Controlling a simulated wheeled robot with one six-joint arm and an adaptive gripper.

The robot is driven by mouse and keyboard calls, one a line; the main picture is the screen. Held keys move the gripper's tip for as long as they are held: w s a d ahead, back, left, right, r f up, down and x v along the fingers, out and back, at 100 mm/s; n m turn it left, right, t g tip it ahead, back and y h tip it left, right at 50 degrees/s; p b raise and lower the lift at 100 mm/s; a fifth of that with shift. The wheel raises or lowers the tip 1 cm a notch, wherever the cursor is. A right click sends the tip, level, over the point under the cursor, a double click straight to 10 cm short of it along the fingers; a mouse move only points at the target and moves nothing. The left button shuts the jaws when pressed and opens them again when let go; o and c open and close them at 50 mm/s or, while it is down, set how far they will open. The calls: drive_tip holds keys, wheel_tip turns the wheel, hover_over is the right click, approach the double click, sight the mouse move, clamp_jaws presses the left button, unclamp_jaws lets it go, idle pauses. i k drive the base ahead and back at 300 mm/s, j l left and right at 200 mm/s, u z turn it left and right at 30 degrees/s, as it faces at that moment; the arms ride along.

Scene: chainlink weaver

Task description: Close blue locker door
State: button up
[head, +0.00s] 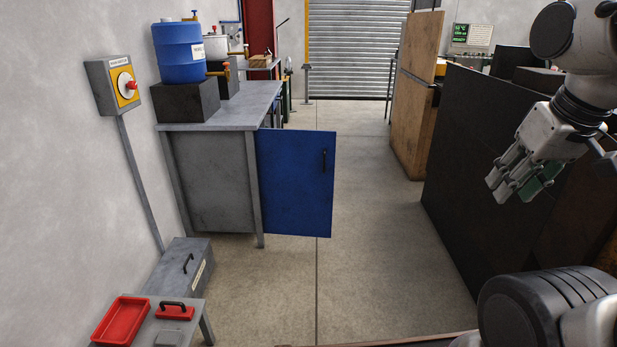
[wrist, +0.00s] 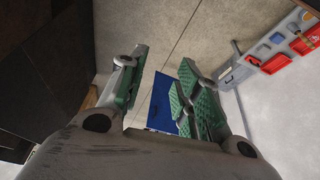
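The blue locker door (head: 296,184) stands swung open, sticking out to the right from the front right leg of a grey metal bench locker (head: 213,182). A dark vertical handle (head: 324,161) is near its upper right edge. My gripper (head: 510,190) hangs at the right of the head view, well apart from the door. In the wrist view, my gripper (wrist: 160,85) has its green-padded fingers spread with nothing between them held. Part of the blue door (wrist: 163,104) shows beyond the fingers, partly hidden by the right finger.
A blue barrel (head: 180,53) stands on a dark block on the bench. A low table with a red tray (head: 121,320) and a grey toolbox (head: 178,267) are at the lower left. Dark panels (head: 490,170) line the right. The floor (head: 370,240) between is clear.

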sight(296, 168)
drive_tip(key=i+l+u, duration=0.15)
drive_tip(key=i, duration=0.25)
drive_tip(key=i+l+u, duration=0.2)
drive_tip(key=i, duration=0.2)
drive_tip(key=i+j, duration=0.15)
drive_tip(key=i, duration=0.4)
drive_tip(key=i+j, duration=0.15)
drive_tip(key=i, duration=0.4)
